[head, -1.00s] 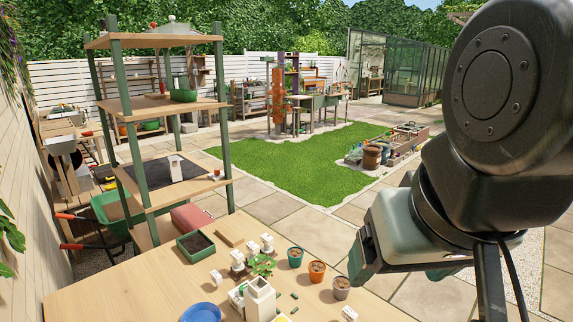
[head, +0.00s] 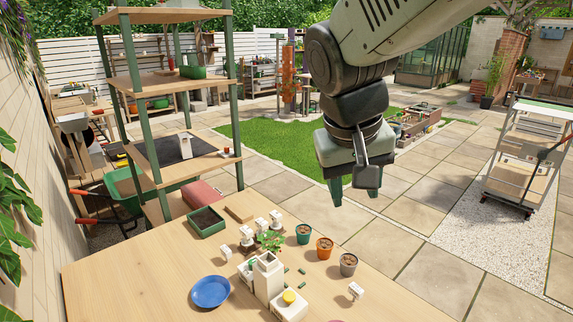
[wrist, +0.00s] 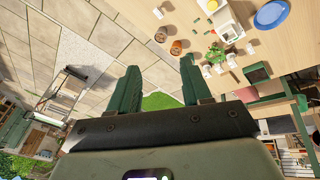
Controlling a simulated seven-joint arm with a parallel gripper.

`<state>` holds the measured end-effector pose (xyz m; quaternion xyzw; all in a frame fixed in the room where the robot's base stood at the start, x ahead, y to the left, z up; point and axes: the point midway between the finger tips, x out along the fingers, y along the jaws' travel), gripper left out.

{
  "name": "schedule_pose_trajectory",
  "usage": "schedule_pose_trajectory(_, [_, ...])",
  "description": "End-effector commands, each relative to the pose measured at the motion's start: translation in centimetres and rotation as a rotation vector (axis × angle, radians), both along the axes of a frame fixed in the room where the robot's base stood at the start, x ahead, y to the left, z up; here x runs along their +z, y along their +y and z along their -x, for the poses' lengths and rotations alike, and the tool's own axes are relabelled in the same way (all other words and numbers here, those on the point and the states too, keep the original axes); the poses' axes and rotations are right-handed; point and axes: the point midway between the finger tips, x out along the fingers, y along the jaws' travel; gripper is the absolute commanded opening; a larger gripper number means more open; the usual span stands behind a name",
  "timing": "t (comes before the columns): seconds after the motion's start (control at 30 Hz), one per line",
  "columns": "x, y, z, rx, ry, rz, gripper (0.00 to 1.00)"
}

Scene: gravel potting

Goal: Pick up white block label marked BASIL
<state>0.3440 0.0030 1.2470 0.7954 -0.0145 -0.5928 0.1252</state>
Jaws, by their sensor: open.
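Several small white block labels stand on the wooden table: three in a row behind a leafy plant, at the left (head: 246,235), middle (head: 261,225) and right (head: 276,217), and another alone near the right edge (head: 355,290). The lone one also shows in the wrist view (wrist: 157,13). No lettering is readable, so I cannot tell which is marked BASIL. My gripper (head: 354,188) is open and empty, high beyond the table's right back edge, apart from every block. Its two green fingers (wrist: 163,85) show spread in the wrist view.
Green (head: 304,234), orange (head: 324,248) and grey (head: 348,264) pots stand near the table's right edge. A white container (head: 268,276), blue plate (head: 210,291) and green tray (head: 206,222) share the table. A green-posted shelf (head: 236,130) rises behind. The table's front left is clear.

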Motion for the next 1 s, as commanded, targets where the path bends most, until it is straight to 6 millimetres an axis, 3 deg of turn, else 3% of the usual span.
schedule_pose_trajectory(0.03, [-1.3,1.3,-2.0,0.022,0.023,0.044,0.48])
schedule_pose_trajectory(0.2, [-5.5,5.4,-7.7,0.083,0.040,0.209,0.48])
schedule_pose_trajectory(0.37, [-10.4,10.5,-12.0,0.164,0.016,0.377,0.48])
schedule_pose_trajectory(0.5, [-15.5,15.6,-14.6,0.258,-0.041,0.527,0.48])
schedule_pose_trajectory(0.7, [-23.4,23.7,-16.1,0.436,-0.174,0.729,0.48])
schedule_pose_trajectory(0.9, [-31.0,31.0,-15.1,0.633,-0.335,0.879,0.48])
schedule_pose_trajectory(1.0, [-33.6,33.3,-14.2,0.705,-0.396,0.918,0.48])
